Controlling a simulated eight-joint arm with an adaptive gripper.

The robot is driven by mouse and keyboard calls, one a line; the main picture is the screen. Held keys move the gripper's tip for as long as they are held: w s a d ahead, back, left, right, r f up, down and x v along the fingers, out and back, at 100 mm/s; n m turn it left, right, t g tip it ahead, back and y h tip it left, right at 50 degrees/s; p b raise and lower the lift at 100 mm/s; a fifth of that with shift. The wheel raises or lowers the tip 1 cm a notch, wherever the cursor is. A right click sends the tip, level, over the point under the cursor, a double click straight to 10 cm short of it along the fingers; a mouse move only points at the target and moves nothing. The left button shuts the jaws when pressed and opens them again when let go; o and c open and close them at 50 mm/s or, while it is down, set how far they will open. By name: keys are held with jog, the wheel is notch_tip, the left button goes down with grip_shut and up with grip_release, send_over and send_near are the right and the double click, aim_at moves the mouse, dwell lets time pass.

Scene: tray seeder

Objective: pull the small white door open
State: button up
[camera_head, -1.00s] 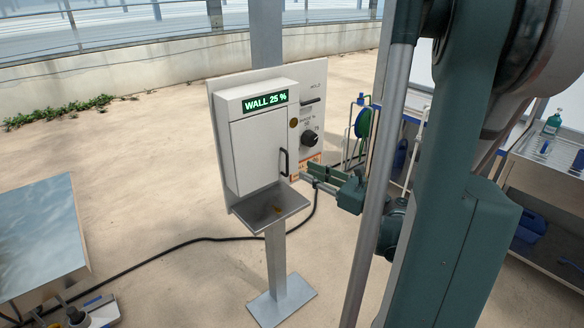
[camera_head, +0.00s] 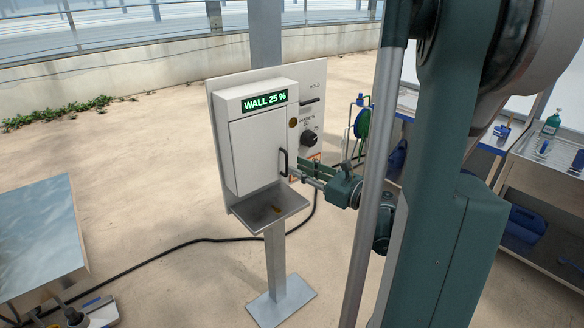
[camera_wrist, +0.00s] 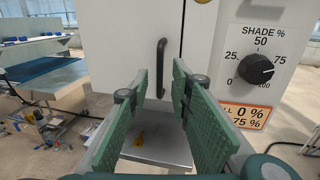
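The small white door (camera_head: 256,150) is shut on the front of a white box on a post. Its black bar handle (camera_head: 284,162) stands upright near the door's right edge; it also shows in the wrist view (camera_wrist: 162,66). My gripper (camera_head: 300,170) is close to the handle, just to its right in the head view. In the wrist view my gripper (camera_wrist: 160,78) is open, with its two green finger pads on either side of the handle's lower part. Whether the handle lies fully between the fingertips or just beyond them I cannot tell.
A green display (camera_head: 265,102) reads WALL 25 %. A black dial (camera_head: 309,138) sits right of the door. A metal shelf (camera_head: 268,212) juts out below it. A black cable (camera_head: 180,244) lies on the floor. A metal cart (camera_head: 545,170) stands at the right.

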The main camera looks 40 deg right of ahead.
jog(key=shift+w+a, duration=0.2)
jog(key=shift+w, duration=0.7)
jog(key=shift+w+a, duration=0.15)
jog(key=shift+w, duration=0.75)
jog(key=shift+c, duration=0.2)
grip_shut()
